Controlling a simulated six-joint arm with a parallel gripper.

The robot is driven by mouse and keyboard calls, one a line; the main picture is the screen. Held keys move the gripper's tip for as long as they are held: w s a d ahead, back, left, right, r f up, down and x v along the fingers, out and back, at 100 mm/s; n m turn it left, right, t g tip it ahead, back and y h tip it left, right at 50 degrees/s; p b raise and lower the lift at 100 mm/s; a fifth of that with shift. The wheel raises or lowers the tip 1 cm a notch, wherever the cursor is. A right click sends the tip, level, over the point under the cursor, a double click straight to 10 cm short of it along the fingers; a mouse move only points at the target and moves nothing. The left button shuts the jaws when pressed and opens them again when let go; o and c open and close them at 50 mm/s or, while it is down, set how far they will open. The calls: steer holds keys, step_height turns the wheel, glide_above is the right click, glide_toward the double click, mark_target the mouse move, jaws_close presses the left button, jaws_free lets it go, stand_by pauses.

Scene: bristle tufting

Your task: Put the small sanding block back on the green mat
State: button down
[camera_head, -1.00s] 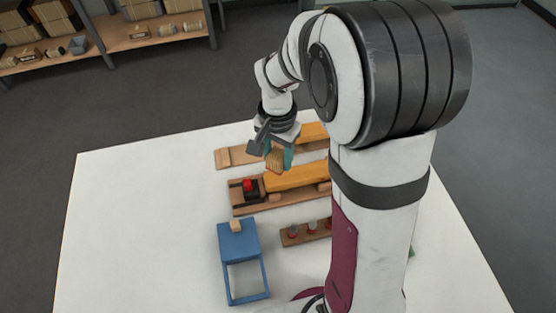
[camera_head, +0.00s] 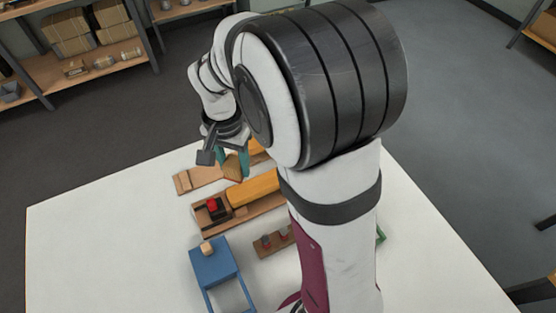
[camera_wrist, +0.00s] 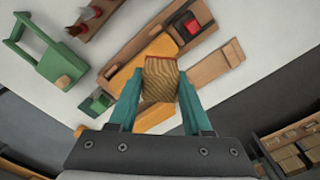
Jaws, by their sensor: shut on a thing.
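My gripper (camera_wrist: 158,104) has teal fingers closed on a tan, finely striped, wedge-like piece (camera_wrist: 160,80). The piece also shows in the head view (camera_head: 232,166), held above the far boards; I cannot tell for sure whether it is the sanding block. A small brown-red block (camera_wrist: 62,82) sits on a green stand-like frame (camera_wrist: 40,50) in the wrist view. Only a sliver of green (camera_head: 381,236) shows beside my arm in the head view. I see no flat green mat. A small tan block (camera_head: 207,248) rests on a blue stand (camera_head: 214,264).
A board with small pegs (camera_head: 268,243) is nearer. The white table (camera_head: 100,235) is clear at left. My arm hides much of the right side.

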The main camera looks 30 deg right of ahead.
steer(key=d+f+m, duration=0.2)
steer(key=d+m, duration=0.3)
steer(key=d, duration=1.4)
steer(key=s+d+f+m, duration=0.1)
steer(key=s+d+m, duration=0.1)
steer(key=s+d, duration=0.4)
steer(key=s+d+m, duration=0.2)
steer(key=s+d, duration=0.2)
steer(key=d, duration=0.5)
steer(key=w+a+f, duration=0.1)
steer(key=w+f, duration=0.1)
steer(key=w, duration=0.1)
steer(key=w+a+f, duration=0.1)
steer(key=w+f, duration=0.1)
steer(key=w, duration=0.2)
steer(key=w+a+f, duration=0.2)
steer(key=w+f, duration=0.1)
steer(key=shift+w, duration=0.4)
step_height(320, 180, down, 3)
steer(key=shift+w+a+f, duration=0.1)
steer(key=shift+f, duration=0.45)
